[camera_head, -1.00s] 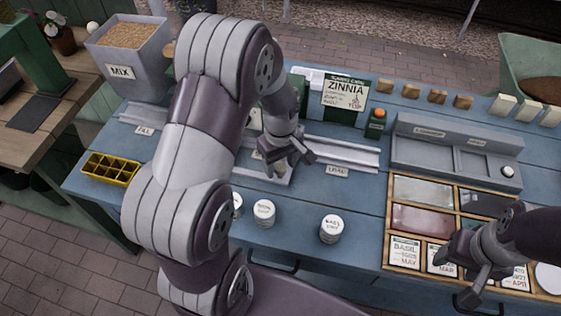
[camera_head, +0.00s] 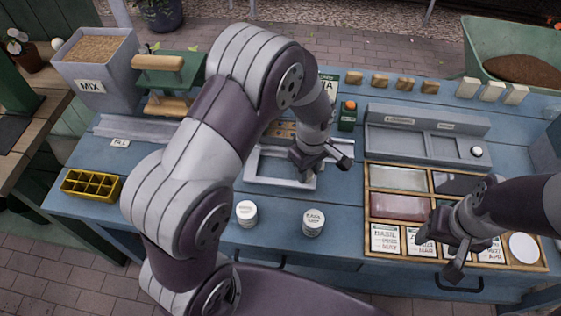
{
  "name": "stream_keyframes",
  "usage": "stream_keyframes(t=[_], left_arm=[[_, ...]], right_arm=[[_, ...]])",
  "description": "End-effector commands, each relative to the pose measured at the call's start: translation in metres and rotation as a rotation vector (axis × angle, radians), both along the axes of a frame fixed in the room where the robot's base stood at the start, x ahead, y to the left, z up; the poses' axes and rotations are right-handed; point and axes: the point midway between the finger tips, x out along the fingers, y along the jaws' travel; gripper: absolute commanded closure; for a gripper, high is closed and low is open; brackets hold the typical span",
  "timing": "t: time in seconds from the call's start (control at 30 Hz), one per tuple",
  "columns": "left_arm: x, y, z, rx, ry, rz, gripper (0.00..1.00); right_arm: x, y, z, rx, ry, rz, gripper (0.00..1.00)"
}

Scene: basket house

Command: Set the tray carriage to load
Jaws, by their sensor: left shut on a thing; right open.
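The tray carriage (camera_head: 262,181), a pale grey open frame, sits on the rail in the middle of the blue bench, partly hidden by my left arm. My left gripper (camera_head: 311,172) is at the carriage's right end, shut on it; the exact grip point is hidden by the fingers. The rail (camera_head: 140,128) shows bare to the left, with a FILL label (camera_head: 120,143) in front. The LOAD label is not visible now. My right gripper (camera_head: 452,258) is open and empty above the seed packets at the right.
A yellow cell tray (camera_head: 90,185) lies at the bench's left end. A grey MIX bin (camera_head: 92,85) and a green stand with wooden rollers (camera_head: 158,62) are behind. White jars (camera_head: 313,222) stand at the front. A wooden packet box (camera_head: 366,215) is at right.

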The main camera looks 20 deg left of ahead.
Motion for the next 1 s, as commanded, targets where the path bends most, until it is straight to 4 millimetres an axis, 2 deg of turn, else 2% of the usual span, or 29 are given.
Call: stream_keyframes(t=[0.03, 0.2, 0.4, 0.6, 1.0], left_arm=[[0.003, -0.012, 0.002, -0.001, -0.002, -0.005, 1.00], [0.011, -0.046, 0.001, -0.001, -0.001, -0.003, 1.00], [0.018, -0.073, 0.001, -0.001, -0.002, -0.001, 1.00], [0.021, -0.085, 0.001, -0.001, -0.003, 0.000, 1.00], [0.023, -0.089, 0.001, -0.003, -0.005, 0.001, 1.00]], right_arm=[[0.000, 0.000, 0.003, 0.000, 0.000, 0.000, 0.40], [0.000, 0.000, 0.007, 0.000, 0.000, 0.000, 0.40], [0.000, 0.000, 0.009, 0.000, 0.000, 0.000, 0.40], [0.000, 0.000, 0.010, 0.000, 0.000, 0.000, 0.40], [0.000, 0.000, 0.010, 0.000, 0.000, 0.000, 0.40]])
